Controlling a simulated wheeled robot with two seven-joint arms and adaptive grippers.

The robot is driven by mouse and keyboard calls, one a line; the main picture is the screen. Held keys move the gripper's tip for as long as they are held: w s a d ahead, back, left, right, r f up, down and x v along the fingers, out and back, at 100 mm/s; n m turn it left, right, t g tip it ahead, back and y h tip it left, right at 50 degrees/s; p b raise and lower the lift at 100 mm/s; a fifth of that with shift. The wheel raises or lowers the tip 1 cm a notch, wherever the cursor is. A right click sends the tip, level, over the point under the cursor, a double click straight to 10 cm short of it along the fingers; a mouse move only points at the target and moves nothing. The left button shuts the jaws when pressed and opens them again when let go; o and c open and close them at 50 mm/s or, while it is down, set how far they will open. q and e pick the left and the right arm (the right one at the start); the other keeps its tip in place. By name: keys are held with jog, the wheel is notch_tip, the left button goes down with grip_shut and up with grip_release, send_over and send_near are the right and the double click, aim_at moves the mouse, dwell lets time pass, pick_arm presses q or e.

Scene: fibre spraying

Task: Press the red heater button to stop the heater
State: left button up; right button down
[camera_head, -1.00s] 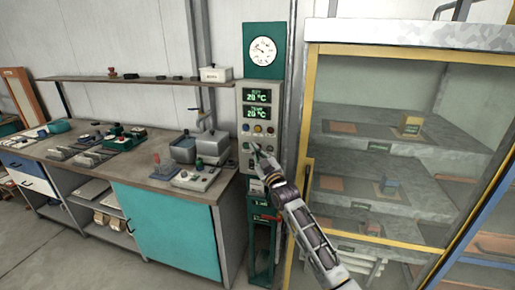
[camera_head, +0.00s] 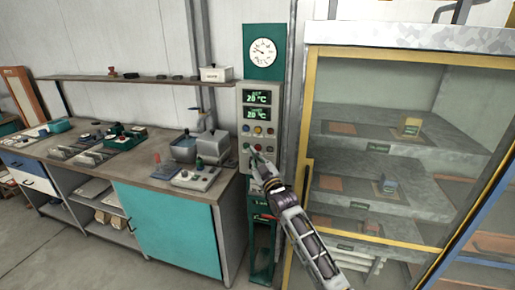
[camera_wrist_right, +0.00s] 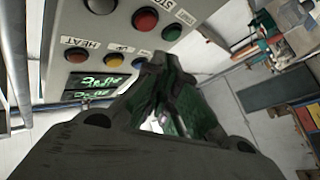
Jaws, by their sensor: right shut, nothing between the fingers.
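The control panel (camera_head: 240,110) stands upright on a post, with two green displays above two rows of round buttons. The red button labelled HEAT (camera_wrist_right: 75,55) is in the row nearest the displays. In the head view it is at the right end of that row (camera_head: 270,131). The other row has a second red button (camera_wrist_right: 145,18) between a green and a pale one. My right gripper (camera_head: 252,152) is shut and empty, its tips in front of the lower row and below the HEAT button. In the wrist view my right gripper (camera_wrist_right: 152,68) shows large before the panel; contact cannot be told. My left gripper is out of view.
A glass-fronted cabinet with a yellow frame (camera_head: 309,120) stands close to the right of the panel. A workbench (camera_head: 165,232) with several tools and boxes is at the left. A round gauge (camera_head: 262,51) is above the panel.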

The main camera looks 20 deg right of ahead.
jog(key=shift+s+a+p, duration=0.3)
jog(key=shift+s+a, duration=0.1)
jog(key=shift+s, duration=0.2)
jog(key=shift+s+a+p, duration=0.3)
jog(key=shift+s+a, duration=0.1)
jog(key=shift+s, duration=0.2)
jog(key=shift+m, duration=0.3)
